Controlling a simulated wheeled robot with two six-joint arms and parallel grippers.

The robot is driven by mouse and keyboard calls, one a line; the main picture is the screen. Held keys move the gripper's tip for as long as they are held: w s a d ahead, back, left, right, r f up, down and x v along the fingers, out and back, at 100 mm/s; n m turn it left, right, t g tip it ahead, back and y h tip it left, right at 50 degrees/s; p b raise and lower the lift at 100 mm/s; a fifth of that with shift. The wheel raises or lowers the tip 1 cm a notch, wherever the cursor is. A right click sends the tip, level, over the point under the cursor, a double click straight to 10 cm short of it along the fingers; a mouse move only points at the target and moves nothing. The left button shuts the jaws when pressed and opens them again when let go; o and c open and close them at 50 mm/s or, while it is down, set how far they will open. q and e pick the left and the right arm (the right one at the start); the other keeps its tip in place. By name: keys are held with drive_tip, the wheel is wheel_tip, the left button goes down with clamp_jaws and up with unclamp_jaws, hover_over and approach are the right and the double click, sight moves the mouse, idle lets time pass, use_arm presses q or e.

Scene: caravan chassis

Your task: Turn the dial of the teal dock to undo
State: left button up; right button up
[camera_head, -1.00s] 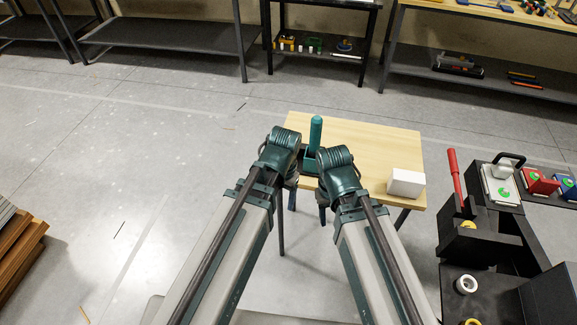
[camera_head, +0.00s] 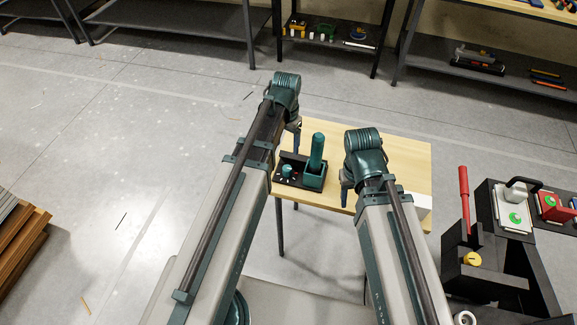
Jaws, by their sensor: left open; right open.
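The teal dock (camera_head: 314,181) stands on the wooden table, with a teal cylinder (camera_head: 317,151) upright in it. A small teal dial (camera_head: 287,170) sits on the dock's black base, left of the cylinder, with white marks beside it. My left gripper (camera_head: 296,131) is beyond and left of the dock, above the table's left edge, apart from the dial. My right gripper (camera_head: 345,191) is right of the dock, low near the table's front edge. Both are open and look empty, though the arm ends partly hide their fingers.
The wooden table (camera_head: 400,150) is clear behind and right of the dock. A white box (camera_head: 418,205) is partly hidden behind my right arm. A black fixture with a red lever (camera_head: 464,195) and a grey-and-green unit (camera_head: 515,212) stand at right. Shelves line the back wall.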

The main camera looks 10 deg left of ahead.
sight(287, 168)
use_arm(q)
wheel_tip(287, 168, down, 14)
drive_tip(key=b, duration=1.3)
drive_tip(key=shift+r, duration=0.1)
drive_tip(key=shift+r, duration=0.1)
clamp_jaws()
